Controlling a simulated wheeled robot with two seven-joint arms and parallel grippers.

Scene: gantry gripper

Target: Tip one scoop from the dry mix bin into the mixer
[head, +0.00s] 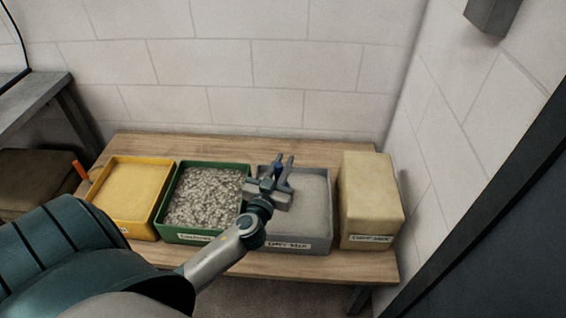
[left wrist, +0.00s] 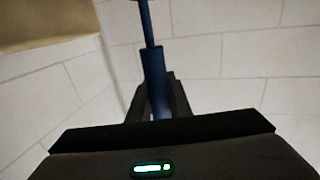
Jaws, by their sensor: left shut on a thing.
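The grey bin (head: 322,242), labelled as dry mix, stands on the wooden bench and holds pale grey powder (head: 312,200). My left gripper (head: 282,170) is over the left part of this bin. It is shut on a blue handle, which stands up between the fingers in the left wrist view (left wrist: 153,75). I take it for the scoop's handle. The scoop's bowl does not show clearly, so I cannot tell whether it holds mix or touches the powder. No mixer shows in these frames. My right gripper is not in view.
Left of the grey bin are a green bin (head: 205,237) of gravel and a yellow bin (head: 142,232) of sand. An orange handle (head: 80,170) sticks out beside the yellow bin. A tan bag (head: 372,200) stands close on the right. The wall is right behind the bench (head: 290,266).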

